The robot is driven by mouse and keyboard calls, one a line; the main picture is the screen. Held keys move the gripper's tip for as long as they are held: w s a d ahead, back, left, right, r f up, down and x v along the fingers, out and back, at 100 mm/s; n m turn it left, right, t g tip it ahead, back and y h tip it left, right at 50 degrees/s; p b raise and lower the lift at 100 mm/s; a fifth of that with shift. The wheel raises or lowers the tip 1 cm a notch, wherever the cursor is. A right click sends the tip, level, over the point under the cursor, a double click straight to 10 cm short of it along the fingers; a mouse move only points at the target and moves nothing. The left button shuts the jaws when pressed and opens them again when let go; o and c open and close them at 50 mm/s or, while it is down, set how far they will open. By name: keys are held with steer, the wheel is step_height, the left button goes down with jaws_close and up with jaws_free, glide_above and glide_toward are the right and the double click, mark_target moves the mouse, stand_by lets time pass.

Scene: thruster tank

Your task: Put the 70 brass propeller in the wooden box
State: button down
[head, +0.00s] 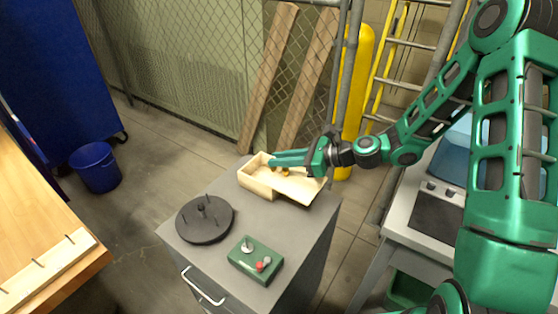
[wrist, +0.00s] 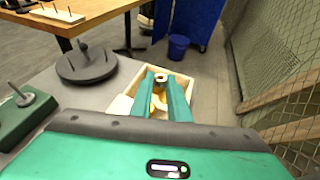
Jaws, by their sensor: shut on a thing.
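The wooden box (head: 254,186) is an open pale box at the back of the grey cabinet top, with a slanted pale panel on its right side. My gripper (head: 271,163) reaches in from the right, its green fingers over the box. In the wrist view, my gripper (wrist: 166,88) is shut on the brass propeller (wrist: 158,103), a small golden piece between the fingers, over the box (wrist: 187,78). The propeller also shows as a golden spot below the fingers in the head view (head: 285,172). I cannot tell whether it touches the box floor.
A dark round stand with pegs (head: 204,221) and a green control box with knobs (head: 255,260) stand on the cabinet top (head: 222,274). A wooden table with a pegged rail (head: 45,272) is at left. A blue bin (head: 95,167) stands on the floor. A mesh fence is behind.

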steer(key=shift+f, duration=0.75)
steer(key=c, duration=1.7)
jaws_free()
steer(key=v, duration=0.8)
steer(key=r+v, duration=0.1)
steer(key=v, duration=0.3)
steer(key=shift+r, duration=0.15)
